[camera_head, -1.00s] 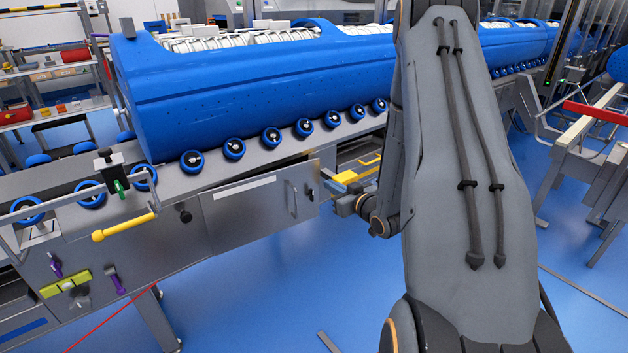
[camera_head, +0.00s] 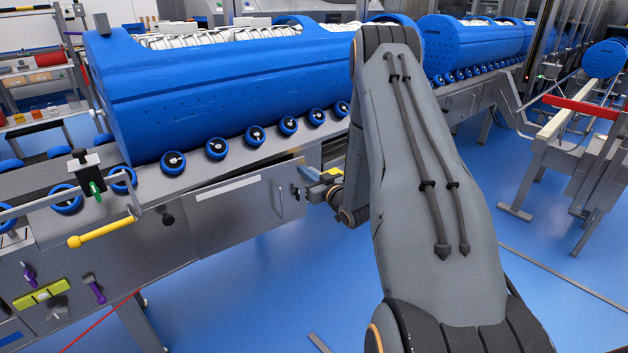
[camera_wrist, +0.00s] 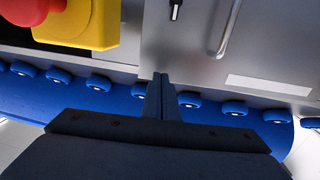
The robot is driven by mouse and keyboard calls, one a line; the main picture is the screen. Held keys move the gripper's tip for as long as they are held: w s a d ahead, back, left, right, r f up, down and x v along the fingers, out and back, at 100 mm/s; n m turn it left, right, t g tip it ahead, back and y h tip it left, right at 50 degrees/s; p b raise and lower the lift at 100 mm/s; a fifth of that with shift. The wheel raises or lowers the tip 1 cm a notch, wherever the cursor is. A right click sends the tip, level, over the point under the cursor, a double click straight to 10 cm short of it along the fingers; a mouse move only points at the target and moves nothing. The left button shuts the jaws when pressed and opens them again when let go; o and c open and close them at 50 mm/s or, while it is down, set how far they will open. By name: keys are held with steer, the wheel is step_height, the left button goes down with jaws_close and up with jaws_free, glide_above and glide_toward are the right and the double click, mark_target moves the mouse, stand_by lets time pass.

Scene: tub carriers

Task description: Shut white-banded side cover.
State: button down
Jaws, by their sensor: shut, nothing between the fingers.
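The white-banded side cover (camera_head: 235,205) is a grey steel panel on the conveyor's side, below the blue tub. It has a white strip, a bar handle and a small black latch near its right edge. A thin dark strip along its top right suggests it stands slightly ajar. In the wrist view the cover (camera_wrist: 250,55) appears upside down, with its white band (camera_wrist: 268,85) and handle (camera_wrist: 230,28). My gripper (camera_wrist: 161,78) is shut and empty, pointing at the panel near its latch-side edge. I cannot tell whether it touches. In the head view my arm partly hides this area.
A yellow box (camera_wrist: 100,25) with a red button is close beside my gripper in the wrist view. Blue rollers (camera_head: 216,148) line the conveyor edge. A yellow-handled lever (camera_head: 95,233) juts out left of the cover. The blue floor in front is mostly clear.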

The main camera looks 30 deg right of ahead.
mark_target(295, 164)
steer(key=shift+w+a, duration=0.1)
steer(key=shift+w, duration=1.25)
steer(key=shift+w+n+y+b, duration=0.4)
steer(key=shift+w+y+b, duration=0.2)
steer(key=shift+w, duration=0.8)
